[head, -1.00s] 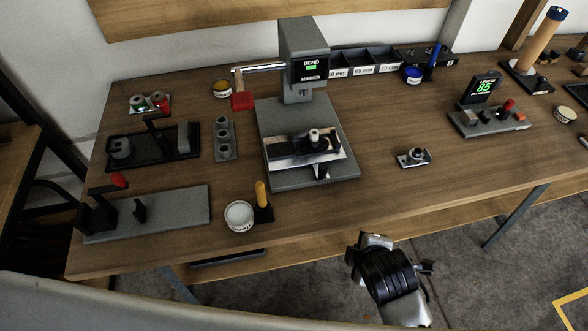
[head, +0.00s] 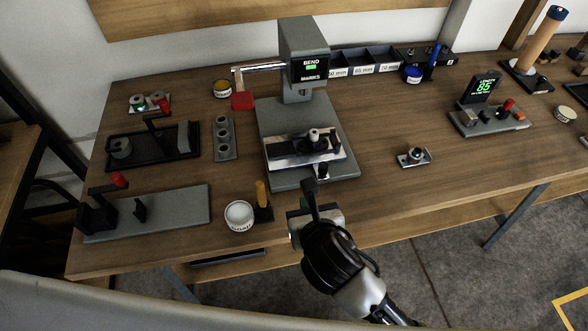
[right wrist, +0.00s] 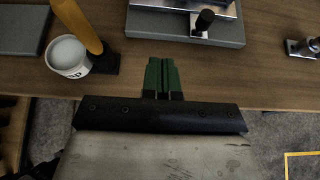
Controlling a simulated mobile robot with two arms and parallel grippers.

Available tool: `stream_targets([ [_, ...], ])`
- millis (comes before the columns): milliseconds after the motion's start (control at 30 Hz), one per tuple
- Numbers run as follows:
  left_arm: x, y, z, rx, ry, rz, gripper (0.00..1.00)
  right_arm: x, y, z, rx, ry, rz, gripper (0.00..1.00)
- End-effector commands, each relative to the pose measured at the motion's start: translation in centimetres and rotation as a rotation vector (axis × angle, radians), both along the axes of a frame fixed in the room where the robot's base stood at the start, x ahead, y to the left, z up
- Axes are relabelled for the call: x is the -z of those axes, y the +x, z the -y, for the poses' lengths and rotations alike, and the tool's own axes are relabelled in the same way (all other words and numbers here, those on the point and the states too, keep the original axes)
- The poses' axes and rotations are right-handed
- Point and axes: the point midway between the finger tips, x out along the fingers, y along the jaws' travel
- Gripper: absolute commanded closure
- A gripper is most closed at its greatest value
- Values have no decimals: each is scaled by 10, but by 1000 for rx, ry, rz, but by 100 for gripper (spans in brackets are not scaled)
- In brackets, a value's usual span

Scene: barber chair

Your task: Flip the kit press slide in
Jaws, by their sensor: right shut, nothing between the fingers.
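The grey press (head: 304,50) stands at the middle of the table, with a lit screen and a red-ended lever (head: 242,101) on its left. Its silvery slide (head: 290,150) lies across the front of the press base (head: 345,135) and carries dark fittings and a knob (head: 314,135). A small black knob (head: 321,170) is at its front edge; this knob also shows in the right wrist view (right wrist: 204,20). My right gripper (head: 309,187) is shut and empty, just in front of the press base and apart from it. Its green fingers (right wrist: 162,75) show over the table edge. My left gripper is out of view.
A white pot (head: 240,215) and a yellow-handled tool (head: 262,198) stand just left of my right gripper. A small metal fixture (head: 414,157) lies to the right. Grey and black fixtures fill the table's left side. The front right tabletop is mostly clear.

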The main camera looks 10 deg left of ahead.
Motion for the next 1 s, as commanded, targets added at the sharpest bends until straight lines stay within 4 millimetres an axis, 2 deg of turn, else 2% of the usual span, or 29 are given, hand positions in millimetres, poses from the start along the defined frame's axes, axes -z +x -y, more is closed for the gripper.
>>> stream_targets([
  [133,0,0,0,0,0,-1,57,3,3,-1,2,1,-1,100],
  [267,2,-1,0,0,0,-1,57,11,16,-5,4,1,-4,100],
  [667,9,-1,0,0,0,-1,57,52,84,-27,4,4,-3,100],
  [800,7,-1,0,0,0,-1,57,50,105,-34,4,6,-3,100],
  [1000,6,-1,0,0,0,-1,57,50,119,-39,2,4,-2,100],
])
